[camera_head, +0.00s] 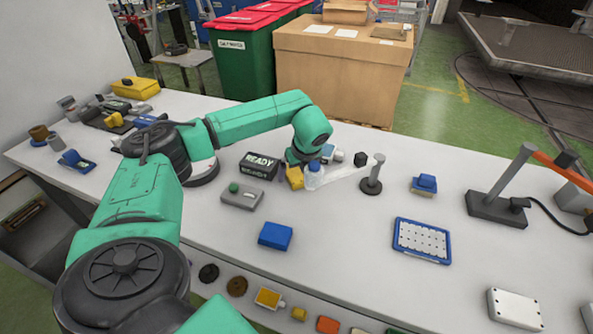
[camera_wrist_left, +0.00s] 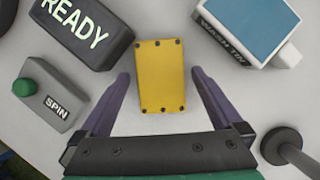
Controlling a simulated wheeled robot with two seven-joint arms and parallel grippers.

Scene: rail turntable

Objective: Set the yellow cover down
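The yellow cover (camera_wrist_left: 163,76) is a flat rectangular piece with dark screws along its edges. In the left wrist view it lies between the two purple fingers of my left gripper (camera_wrist_left: 161,74), with a gap on both sides. My left gripper is open and not closed on it. In the head view the yellow cover (camera_head: 295,178) shows on the white table just below my left gripper (camera_head: 300,164), partly hidden by it. My right gripper is not in view.
Close by stand a black READY display (camera_head: 259,165), a grey SPIN box with a green button (camera_head: 242,196), a blue-topped wash box (camera_wrist_left: 250,28) and a dark post (camera_head: 371,183). A blue block (camera_head: 275,236) and a blue tray (camera_head: 421,241) lie nearer. Table between them is bare.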

